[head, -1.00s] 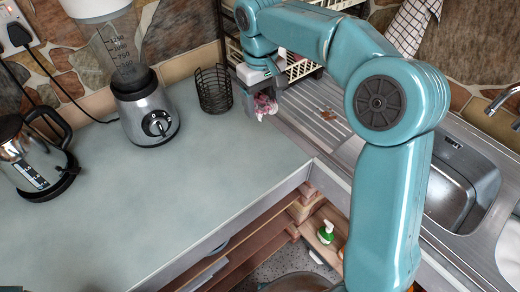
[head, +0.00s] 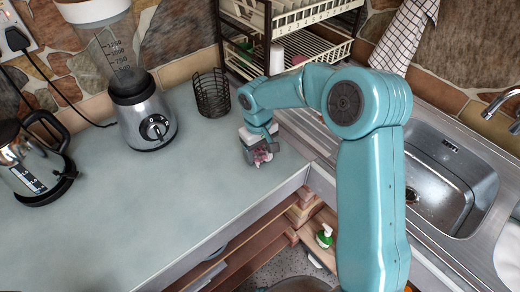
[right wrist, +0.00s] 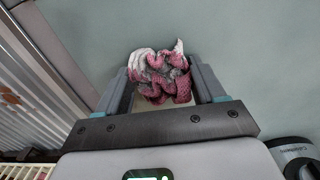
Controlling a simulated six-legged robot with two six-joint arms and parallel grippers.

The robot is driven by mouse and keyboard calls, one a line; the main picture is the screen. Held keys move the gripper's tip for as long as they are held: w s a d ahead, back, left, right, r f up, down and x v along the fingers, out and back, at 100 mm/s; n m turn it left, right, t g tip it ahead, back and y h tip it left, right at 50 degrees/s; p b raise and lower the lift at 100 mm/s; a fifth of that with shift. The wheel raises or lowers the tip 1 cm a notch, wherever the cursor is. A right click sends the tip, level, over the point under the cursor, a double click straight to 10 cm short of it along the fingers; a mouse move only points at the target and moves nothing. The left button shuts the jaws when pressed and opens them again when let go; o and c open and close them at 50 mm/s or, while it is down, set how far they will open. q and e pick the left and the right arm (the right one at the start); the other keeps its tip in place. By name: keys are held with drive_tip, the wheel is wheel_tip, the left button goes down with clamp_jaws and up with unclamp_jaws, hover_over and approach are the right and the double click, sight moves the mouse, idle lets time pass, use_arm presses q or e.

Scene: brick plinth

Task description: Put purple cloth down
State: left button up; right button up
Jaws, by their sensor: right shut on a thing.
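The purple cloth (right wrist: 162,78) is a crumpled pink-purple and white bundle between the fingers of my right gripper (right wrist: 163,88) in the right wrist view. In the head view my right gripper (head: 261,155) points down over the right end of the grey-green countertop (head: 150,215), near its front edge. The cloth (head: 263,157) shows there below the fingers, at or just above the counter; I cannot tell whether it touches. The gripper is shut on the cloth. My left gripper is not in view.
A black wire basket (head: 212,91) stands behind the gripper. A blender (head: 143,115) and a kettle (head: 35,160) stand to the left. A dish rack (head: 310,45) is at the back, and a metal sink (head: 450,185) is on the right. The middle of the counter is clear.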

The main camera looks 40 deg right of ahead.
sight(258, 153)
drive_tip(key=shift+s+a, duration=0.1)
drive_tip(key=shift+a, duration=0.05)
drive_tip(key=shift+f, duration=0.1)
drive_tip(key=o, duration=0.9)
drive_tip(key=shift+o, duration=0.2)
wheel_tip(258, 153, up, 12)
drive_tip(key=shift+a+r, duration=0.2)
